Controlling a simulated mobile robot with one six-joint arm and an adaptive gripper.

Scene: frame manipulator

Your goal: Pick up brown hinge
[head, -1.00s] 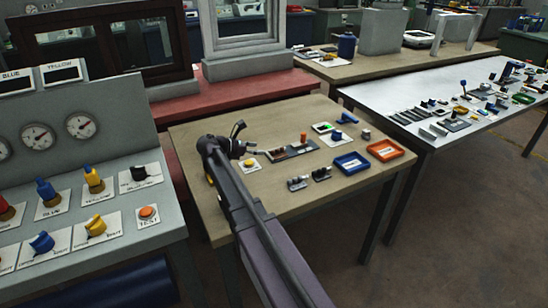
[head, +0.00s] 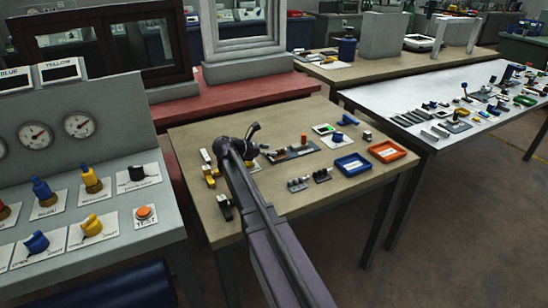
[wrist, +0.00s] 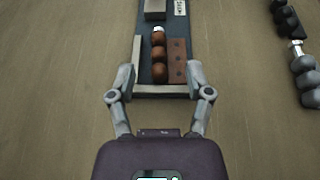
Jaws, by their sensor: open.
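The brown hinge (wrist: 177,62) lies on a dark narrow board (wrist: 152,87) in the wrist view, with rounded knuckles on its left and a flat leaf with holes on its right. My gripper (wrist: 160,78) is open and empty, its two fingers spread on either side of the near end of the board. The hinge lies just beyond the fingertips in the picture. In the head view my gripper (head: 253,142) is over the left part of the wooden table, beside the dark board (head: 299,151); the hinge is too small to make out clearly there.
Dark rounded parts (wrist: 296,50) lie right of the board. On the wooden table (head: 330,200) are a blue tray (head: 352,163), an orange tray (head: 387,151) and an orange upright peg (head: 304,139). A control panel (head: 95,225) stands at the left.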

